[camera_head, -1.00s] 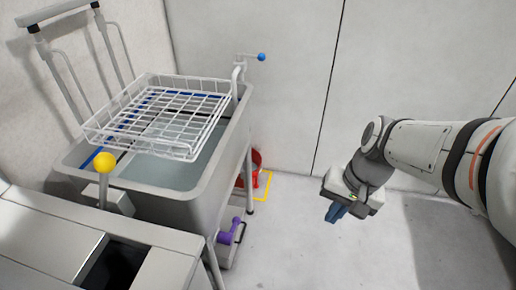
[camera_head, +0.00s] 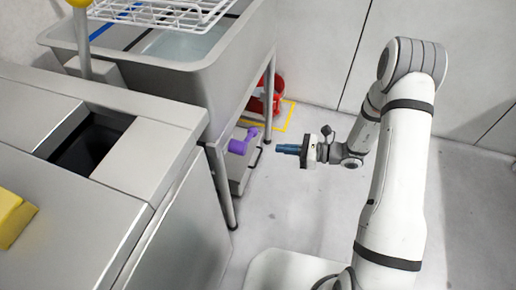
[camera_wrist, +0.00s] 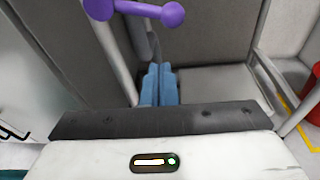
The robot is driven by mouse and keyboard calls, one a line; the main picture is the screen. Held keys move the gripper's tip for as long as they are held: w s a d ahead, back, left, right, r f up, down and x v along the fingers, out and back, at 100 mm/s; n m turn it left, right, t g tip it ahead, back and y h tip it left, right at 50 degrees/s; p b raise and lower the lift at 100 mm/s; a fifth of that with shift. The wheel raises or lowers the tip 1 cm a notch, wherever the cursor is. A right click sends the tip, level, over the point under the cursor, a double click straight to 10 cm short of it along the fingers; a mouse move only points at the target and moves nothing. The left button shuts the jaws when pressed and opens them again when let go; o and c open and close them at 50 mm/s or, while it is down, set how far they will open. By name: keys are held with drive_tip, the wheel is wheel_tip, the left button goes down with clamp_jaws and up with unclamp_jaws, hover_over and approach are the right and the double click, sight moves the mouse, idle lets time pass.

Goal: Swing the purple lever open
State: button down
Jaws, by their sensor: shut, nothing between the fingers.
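The purple lever (camera_head: 242,143) sits low under the sink basin, between the sink's legs, with a round knob at its end. In the wrist view the purple lever (camera_wrist: 140,9) lies across the top left, ahead of the fingers. My gripper (camera_head: 278,149) is to the right of the lever in the head view, pointing left at it with a small gap. Its blue fingers (camera_wrist: 160,83) are shut together with nothing between them. The lever's mount is only partly seen.
The sink basin (camera_head: 180,81) with a white wire rack (camera_head: 170,10) stands above the lever. A sink leg (camera_head: 269,98) is close to it. A red bucket (camera_head: 264,95) stands behind, by yellow floor tape (camera_head: 289,117).

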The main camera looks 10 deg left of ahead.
drive_tip(key=w+a+f+m+b, duration=0.1)
drive_tip(key=a+f+b, duration=0.3)
drive_tip(key=a, duration=0.6)
drive_tip(key=shift+w+d+r+t, duration=0.15)
drive_tip(key=shift+r+t, duration=0.05)
drive_tip(key=shift+r, duration=0.35)
drive_tip(key=shift+w+d+r+t, duration=0.15)
drive_tip(key=shift+r+t, duration=0.05)
drive_tip(key=shift+r, duration=0.4)
drive_tip(key=shift+w+d+r+t, duration=0.15)
drive_tip(key=shift+r+t, duration=0.05)
drive_tip(key=shift+r, duration=0.35)
drive_tip(key=shift+a, duration=0.1)
